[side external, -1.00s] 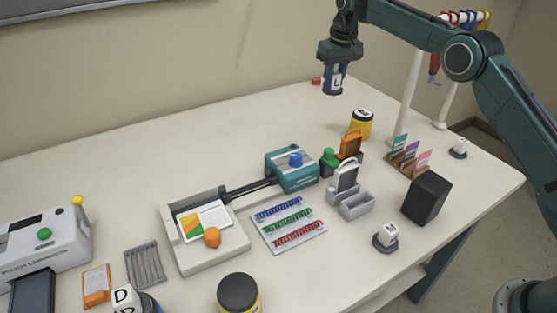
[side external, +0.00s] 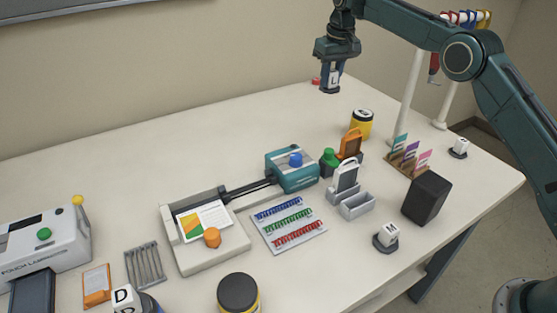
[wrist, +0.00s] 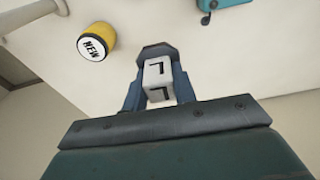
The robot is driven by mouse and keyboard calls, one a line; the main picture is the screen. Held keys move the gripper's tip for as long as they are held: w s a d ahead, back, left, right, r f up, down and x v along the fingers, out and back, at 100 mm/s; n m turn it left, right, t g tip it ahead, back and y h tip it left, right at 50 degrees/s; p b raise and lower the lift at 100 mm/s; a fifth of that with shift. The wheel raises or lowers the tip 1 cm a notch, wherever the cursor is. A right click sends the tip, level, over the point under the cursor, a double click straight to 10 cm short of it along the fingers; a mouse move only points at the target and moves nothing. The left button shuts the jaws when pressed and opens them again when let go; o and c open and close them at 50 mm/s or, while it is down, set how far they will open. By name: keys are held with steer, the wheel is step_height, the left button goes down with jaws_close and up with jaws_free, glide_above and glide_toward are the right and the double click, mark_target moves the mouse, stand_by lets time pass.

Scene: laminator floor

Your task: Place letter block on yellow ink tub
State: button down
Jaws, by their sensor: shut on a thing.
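My gripper (side external: 331,86) is shut on a white letter block (side external: 334,78) with a black L, held in the air above the back of the table. In the wrist view the block (wrist: 157,78) sits between the fingers of my gripper (wrist: 157,60), with dark letters on two faces. A yellow ink tub (side external: 361,125) stands on the table below and right of my gripper in the side view. In the wrist view this tub (wrist: 96,42) lies to the upper left of the block, and its white top reads NEW. Nothing is on its top.
A second yellow tub (side external: 238,295) with a dark lid stands at the front. Other letter blocks are on dark stands (side external: 385,245). An orange holder (side external: 350,143), card rack (side external: 408,158) and white post (side external: 409,90) surround the NEW tub. The back left table is clear.

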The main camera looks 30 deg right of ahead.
steer(key=s+a+r+n, duration=0.2)
steer(key=a, duration=0.5)
steer(key=s+a+r+n, duration=0.1)
steer(key=s+a+n, duration=0.15)
steer(key=a, duration=0.55)
step_height(320, 180, up, 6)
steer(key=n+g+y, duration=0.2)
steer(key=n, duration=1.2)
glide_above(233, 292)
steer(key=shift+d, duration=0.35)
step_height(233, 292, down, 20)
steer(key=shift+r, duration=0.1)
steer(key=shift+f, duration=0.2)
